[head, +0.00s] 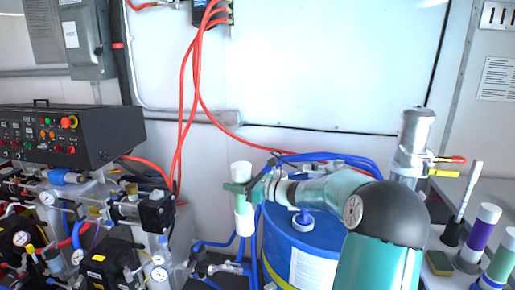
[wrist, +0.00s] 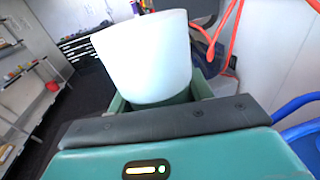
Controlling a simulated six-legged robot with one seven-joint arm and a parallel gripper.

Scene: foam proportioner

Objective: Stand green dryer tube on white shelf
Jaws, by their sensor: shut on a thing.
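My gripper (head: 243,188) is shut around the middle of a green dryer tube (head: 242,169), holding it upright in the air left of the blue drum. The tube has a white top and a pale lower end; the jaws hide its middle. In the wrist view the tube's wide white end (wrist: 147,55) rises between the jaws (wrist: 160,100), with a dark green part below it. A white shelf surface (head: 437,239) shows at the lower right of the head view, well apart from the gripper.
On that surface stand a purple-banded tube (head: 481,232), another green-banded tube (head: 502,258) and a sponge-like block (head: 439,263). The blue drum (head: 300,240) stands beneath my arm. Red hoses (head: 196,90) hang behind the gripper. Machinery (head: 85,225) fills the left. Wall shelving (wrist: 35,105) shows in the wrist view.

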